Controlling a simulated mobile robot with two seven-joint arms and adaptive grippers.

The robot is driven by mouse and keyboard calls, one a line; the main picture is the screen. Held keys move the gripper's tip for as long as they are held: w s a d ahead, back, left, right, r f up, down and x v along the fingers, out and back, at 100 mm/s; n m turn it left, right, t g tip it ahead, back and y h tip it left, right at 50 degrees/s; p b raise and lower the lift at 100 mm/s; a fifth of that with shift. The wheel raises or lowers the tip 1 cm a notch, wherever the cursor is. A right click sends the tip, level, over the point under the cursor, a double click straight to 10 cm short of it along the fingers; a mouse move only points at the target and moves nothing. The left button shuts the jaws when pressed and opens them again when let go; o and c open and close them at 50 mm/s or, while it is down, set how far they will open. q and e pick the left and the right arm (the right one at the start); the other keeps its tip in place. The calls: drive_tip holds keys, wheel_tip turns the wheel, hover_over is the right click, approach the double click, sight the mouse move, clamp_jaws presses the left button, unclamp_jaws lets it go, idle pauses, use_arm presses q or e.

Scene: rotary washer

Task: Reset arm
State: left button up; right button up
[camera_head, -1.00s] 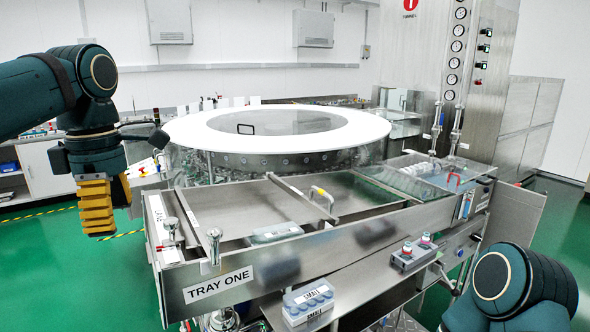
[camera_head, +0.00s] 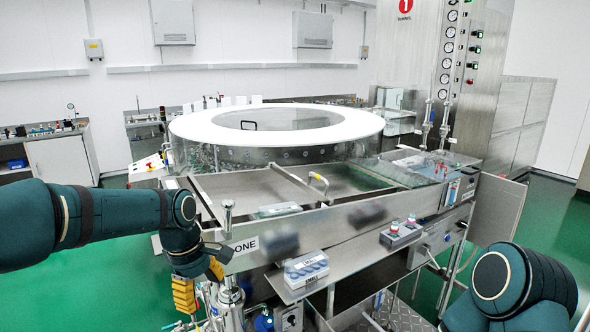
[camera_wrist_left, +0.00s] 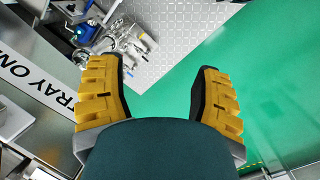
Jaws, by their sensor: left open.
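My left gripper (camera_head: 199,283) comes in from the left, pointing down in front of the tray's left end. Its yellow fingers are apart with nothing between them. In the left wrist view the open fingers (camera_wrist_left: 160,90) show green floor and a grey patterned plate (camera_wrist_left: 170,35) beyond. My right arm (camera_head: 510,290) shows only as a dark teal rounded link at the lower right; its gripper is out of the picture.
The steel tray unit (camera_head: 330,220) with its partly covered lettering stands just right of my left gripper. A small labelled box (camera_head: 306,268) sits on the front shelf. The round washer (camera_head: 275,125) is behind. Green floor (camera_head: 100,262) is clear at left.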

use_arm(q)
drive_tip(key=s+d+f+m+h, duration=0.1)
drive_tip(key=s+d+f+m, duration=0.2)
drive_tip(key=f, duration=0.8)
drive_tip(key=s+d+f+m+h, duration=0.1)
drive_tip(key=s+d+f+m, duration=0.15)
drive_tip(key=f, duration=0.85)
drive_tip(key=s+d+f+m+t, duration=0.1)
drive_tip(key=s+d+f+m, duration=0.2)
drive_tip(key=s+f+m, duration=0.3)
drive_tip(key=s+f, duration=0.4)
drive_tip(key=s, duration=0.2)
drive_tip(key=shift+f+t, duration=0.2)
drive_tip(key=shift+t, duration=0.1)
